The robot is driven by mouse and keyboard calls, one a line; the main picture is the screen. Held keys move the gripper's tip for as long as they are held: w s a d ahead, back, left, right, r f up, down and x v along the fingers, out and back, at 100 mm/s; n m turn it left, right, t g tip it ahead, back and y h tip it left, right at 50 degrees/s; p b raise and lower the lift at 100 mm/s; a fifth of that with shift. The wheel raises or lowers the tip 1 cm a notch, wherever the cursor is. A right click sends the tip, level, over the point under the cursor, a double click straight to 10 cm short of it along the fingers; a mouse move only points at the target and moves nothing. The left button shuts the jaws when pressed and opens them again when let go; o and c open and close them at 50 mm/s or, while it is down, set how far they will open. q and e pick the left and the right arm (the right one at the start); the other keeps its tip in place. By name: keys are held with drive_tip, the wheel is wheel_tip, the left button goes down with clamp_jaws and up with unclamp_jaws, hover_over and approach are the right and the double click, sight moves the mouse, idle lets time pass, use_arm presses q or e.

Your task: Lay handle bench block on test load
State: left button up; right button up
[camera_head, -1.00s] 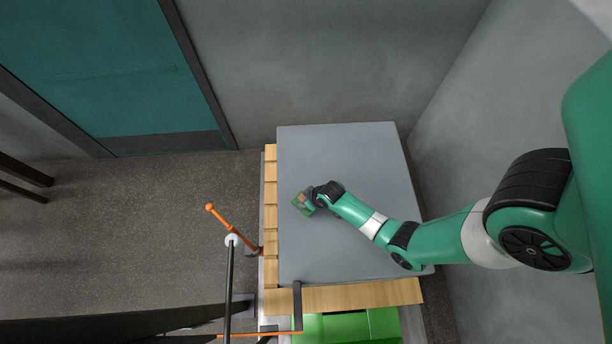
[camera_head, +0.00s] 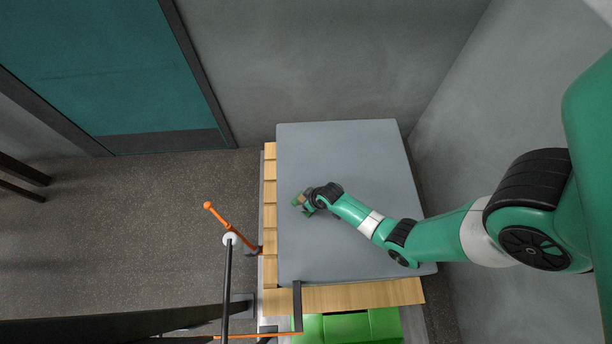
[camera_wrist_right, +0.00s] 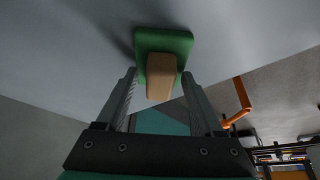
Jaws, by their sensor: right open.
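The handle bench block appears as a green base with a tan handle (camera_wrist_right: 161,75) in the right wrist view. In the head view the small block (camera_head: 298,200) is partly hidden by my gripper. It is on or just over the grey slab (camera_head: 350,150), which I take as the test load; a shadow lies beside the block, but firm contact is hard to tell. My right gripper (camera_wrist_right: 159,78) is open, its fingers on either side of the tan handle with gaps visible. My left gripper is not in view.
The slab lies on a wooden pallet (camera_head: 350,297). An orange-tipped lever (camera_head: 228,226) and a dark post (camera_head: 228,285) stand at the left of the pallet. Green blocks (camera_head: 350,327) are in front. Most of the slab is bare.

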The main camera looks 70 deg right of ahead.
drive_tip(key=p+v, duration=0.8)
drive_tip(key=v, duration=0.4)
drive_tip(key=shift+r+p, duration=0.2)
drive_tip(key=shift+p, duration=0.2)
